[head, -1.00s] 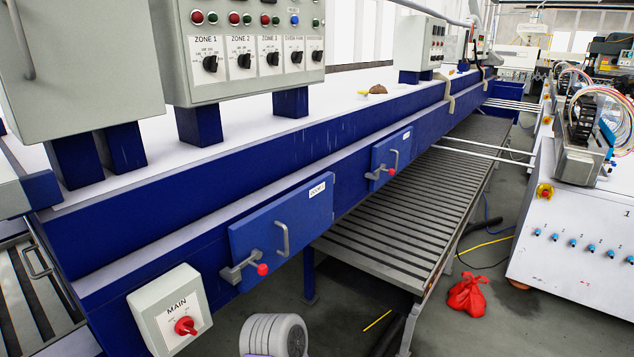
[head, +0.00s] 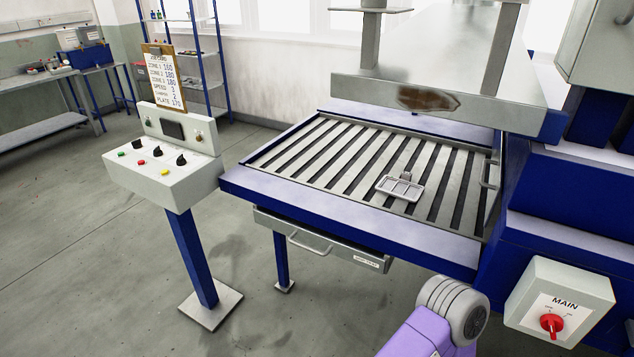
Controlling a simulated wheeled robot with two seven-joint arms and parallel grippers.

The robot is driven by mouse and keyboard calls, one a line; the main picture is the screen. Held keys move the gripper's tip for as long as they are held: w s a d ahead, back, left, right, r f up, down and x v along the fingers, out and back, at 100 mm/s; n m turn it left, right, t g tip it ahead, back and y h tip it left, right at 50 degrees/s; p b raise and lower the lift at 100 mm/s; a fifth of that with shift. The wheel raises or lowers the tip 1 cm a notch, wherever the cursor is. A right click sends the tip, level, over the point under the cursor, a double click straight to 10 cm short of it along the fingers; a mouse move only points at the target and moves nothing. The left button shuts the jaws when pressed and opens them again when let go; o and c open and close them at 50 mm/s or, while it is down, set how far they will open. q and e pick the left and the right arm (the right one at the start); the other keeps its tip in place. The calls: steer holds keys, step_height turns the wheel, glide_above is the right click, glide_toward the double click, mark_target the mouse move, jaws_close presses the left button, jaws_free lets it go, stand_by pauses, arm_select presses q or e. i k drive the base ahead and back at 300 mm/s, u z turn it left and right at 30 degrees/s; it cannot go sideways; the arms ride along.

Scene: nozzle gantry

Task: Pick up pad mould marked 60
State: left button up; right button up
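A small grey metal mould (head: 400,187) with a framed, divided face lies on the slatted bed at the oven's open end. A small upright block or handle stands at its far edge. No marking can be read on it from here, so I cannot tell whether it is the pad mould marked 60. My grippers are not in view. Only a purple and grey link of my own arm shows at the bottom right.
The slatted bed has a blue front rim (head: 345,222) with a drawer (head: 318,240) under it. A control pedestal (head: 165,170) with a clipboard (head: 163,80) stands left. The MAIN switch box (head: 560,305) is at lower right. Open floor lies left. A workbench (head: 50,85) and shelf rack (head: 195,60) stand behind.

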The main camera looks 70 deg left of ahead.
mark_target(402, 188)
steer(key=u, duration=2.15)
